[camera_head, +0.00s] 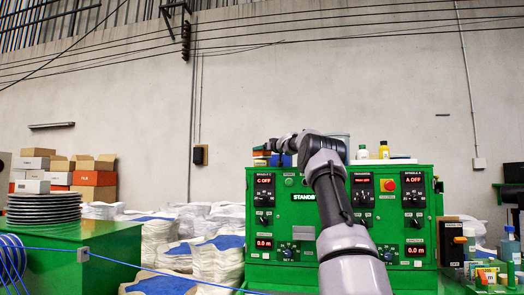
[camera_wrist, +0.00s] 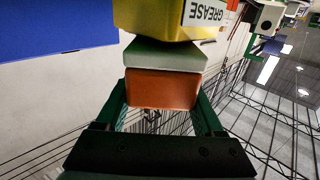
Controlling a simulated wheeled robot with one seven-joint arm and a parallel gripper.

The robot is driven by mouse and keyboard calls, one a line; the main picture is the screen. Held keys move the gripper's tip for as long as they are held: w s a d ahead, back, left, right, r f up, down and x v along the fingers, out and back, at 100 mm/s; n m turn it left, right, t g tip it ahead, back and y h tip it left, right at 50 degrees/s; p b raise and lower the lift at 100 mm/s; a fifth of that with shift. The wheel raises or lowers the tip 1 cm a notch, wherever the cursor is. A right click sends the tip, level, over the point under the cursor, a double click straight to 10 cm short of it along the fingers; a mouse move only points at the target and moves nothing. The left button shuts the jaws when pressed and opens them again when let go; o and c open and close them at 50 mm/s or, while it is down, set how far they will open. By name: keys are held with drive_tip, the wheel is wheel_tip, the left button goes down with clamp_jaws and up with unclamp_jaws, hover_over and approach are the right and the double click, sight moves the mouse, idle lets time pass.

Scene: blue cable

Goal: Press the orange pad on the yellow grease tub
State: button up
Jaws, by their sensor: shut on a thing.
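The yellow grease tub (camera_wrist: 165,18) is at the top of the wrist view, with its white GREASE label upside down in the picture. The orange pad (camera_wrist: 162,89) is between the two green fingers of my gripper (camera_wrist: 162,106), which is shut on it. A pale grey-green layer (camera_wrist: 165,55) lies between the orange pad and the tub. It appears to touch the tub, but I cannot tell how firmly. In the head view my gripper (camera_head: 276,145) is above the left end of the green cabinet's top, small and partly hidden by my wrist.
The green control cabinet (camera_head: 265,235) carries knobs and displays. A white bottle (camera_head: 363,153) and a yellow bottle (camera_head: 384,151) stand on its top, right of my arm. A blue panel (camera_wrist: 55,28) and black wire mesh (camera_wrist: 270,115) show in the wrist view.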

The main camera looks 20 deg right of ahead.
drive_tip(key=shift+f, duration=0.45)
idle(1.1)
